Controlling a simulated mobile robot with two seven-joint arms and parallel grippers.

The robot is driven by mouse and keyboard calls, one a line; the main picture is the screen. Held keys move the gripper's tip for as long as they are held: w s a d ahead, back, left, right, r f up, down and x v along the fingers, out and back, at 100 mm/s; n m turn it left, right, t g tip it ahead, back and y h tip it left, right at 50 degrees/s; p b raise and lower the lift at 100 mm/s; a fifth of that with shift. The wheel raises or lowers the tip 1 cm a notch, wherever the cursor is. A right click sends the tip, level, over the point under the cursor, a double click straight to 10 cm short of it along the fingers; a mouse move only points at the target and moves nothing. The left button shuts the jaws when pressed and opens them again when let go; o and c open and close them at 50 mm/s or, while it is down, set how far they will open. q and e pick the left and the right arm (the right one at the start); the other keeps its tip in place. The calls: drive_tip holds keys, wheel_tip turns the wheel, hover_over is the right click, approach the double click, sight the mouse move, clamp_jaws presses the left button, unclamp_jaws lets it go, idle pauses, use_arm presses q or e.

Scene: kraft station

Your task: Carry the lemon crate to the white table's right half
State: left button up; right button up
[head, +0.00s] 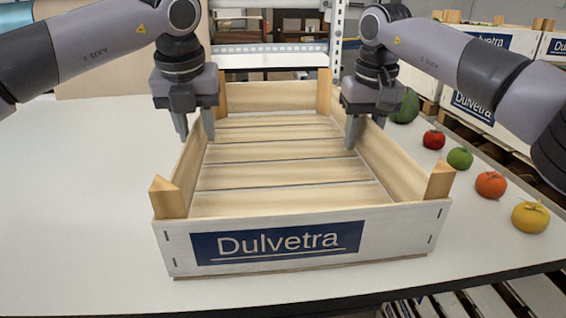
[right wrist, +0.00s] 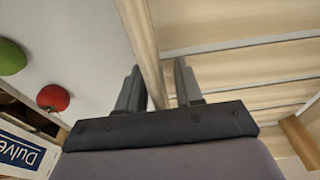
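The wooden crate (head: 180,247) with a blue "Dulvetra" label stands on the white table (head: 75,230), near its front edge. It is empty, with a slatted floor and corner posts. My left gripper (head: 195,134) is open, with one finger on each side of the crate's left wall. My right gripper (head: 366,134) is open at the right wall. In the right wrist view, the fingers of my right gripper (right wrist: 158,88) stand on either side of that wall (right wrist: 144,45), with a gap visible on the inner side.
Along the table's right side lie a dark green fruit (head: 405,106), a red one (head: 434,139), a green one (head: 460,158), an orange one (head: 491,185) and a yellow one (head: 530,216). More labelled crates (head: 488,106) stand beyond the right edge. The table's left side is clear.

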sight(368, 117)
use_arm(q)
drive_tip(key=v, duration=0.9)
drive_tip(key=shift+r, duration=0.1)
drive_tip(key=shift+s+r, duration=0.1)
drive_tip(key=shift+r, duration=0.05)
use_arm(e)
drive_tip(key=shift+r, duration=0.1)
drive_tip(key=r, duration=0.4)
drive_tip(key=s+r, duration=0.1)
drive_tip(key=r, duration=0.2)
drive_tip(key=shift+s+r, duration=0.1)
